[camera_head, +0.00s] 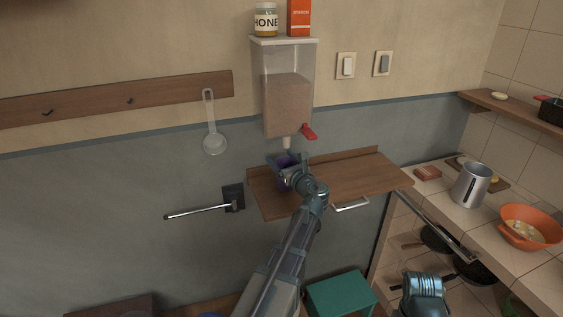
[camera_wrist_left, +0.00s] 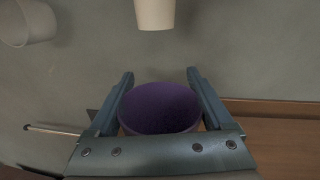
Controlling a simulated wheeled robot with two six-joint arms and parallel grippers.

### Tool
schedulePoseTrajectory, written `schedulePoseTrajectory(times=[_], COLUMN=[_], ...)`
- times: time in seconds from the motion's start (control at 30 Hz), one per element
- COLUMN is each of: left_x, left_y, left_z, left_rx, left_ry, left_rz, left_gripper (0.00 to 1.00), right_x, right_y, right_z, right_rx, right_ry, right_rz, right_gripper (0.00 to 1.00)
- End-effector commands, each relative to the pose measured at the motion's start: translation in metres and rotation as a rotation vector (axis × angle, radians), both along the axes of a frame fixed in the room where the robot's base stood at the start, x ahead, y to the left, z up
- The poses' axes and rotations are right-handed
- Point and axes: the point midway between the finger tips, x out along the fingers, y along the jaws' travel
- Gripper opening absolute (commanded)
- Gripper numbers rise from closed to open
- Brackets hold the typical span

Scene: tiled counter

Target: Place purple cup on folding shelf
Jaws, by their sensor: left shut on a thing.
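The purple cup (camera_head: 284,160) is at the wall, just below the dispenser spout (camera_head: 287,143), over the left part of the wooden folding shelf (camera_head: 350,178). My left gripper (camera_head: 281,166) is shut on the cup; its wrist hides much of it in the head view. In the left wrist view the cup (camera_wrist_left: 160,108) sits upright between both fingers, with the pale spout (camera_wrist_left: 155,12) beyond and above. I cannot tell whether the cup touches the shelf (camera_wrist_left: 285,140). My right wrist (camera_head: 424,287) shows at the bottom right; its fingers are hidden.
The dispenser (camera_head: 287,100) with brown contents and a red lever (camera_head: 309,131) hangs above. A black bracket with a rod (camera_head: 232,198) juts left of the shelf. A ladle (camera_head: 210,130) hangs at left. A steel pitcher (camera_head: 471,185) and an orange bowl (camera_head: 530,226) stand on the tiled counter.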

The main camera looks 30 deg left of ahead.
Motion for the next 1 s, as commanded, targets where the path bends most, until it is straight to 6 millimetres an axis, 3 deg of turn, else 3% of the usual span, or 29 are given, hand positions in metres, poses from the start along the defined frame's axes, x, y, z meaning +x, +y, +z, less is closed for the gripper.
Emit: schedulePoseTrajectory(times=[0.23,0.27,0.33,0.67,1.0], left_x=[0.0,0.0,0.0,-0.001,-0.039], left_y=[0.0,0.0,0.0,-0.001,-0.057], left_z=[-0.004,-0.003,-0.002,0.004,0.001], left_rx=[0.0,0.0,0.0,0.0,0.0], left_ry=[0.0,0.0,0.0,0.0,0.0], left_rz=[0.0,0.0,0.0,0.0,-0.003], left_gripper=[0.31,0.88,1.0,1.0,1.0], right_x=[0.0,0.0,0.0,0.0,0.0], right_y=[0.0,0.0,0.0,0.0,0.0], right_z=[-0.004,-0.003,-0.002,0.004,0.001], right_rx=[0.0,0.0,0.0,0.0,0.0], right_ry=[0.0,0.0,0.0,0.0,0.0], right_rz=[0.0,0.0,0.0,0.0,0.0], right_gripper=[0.5,0.5,0.5,0.5,0.5])
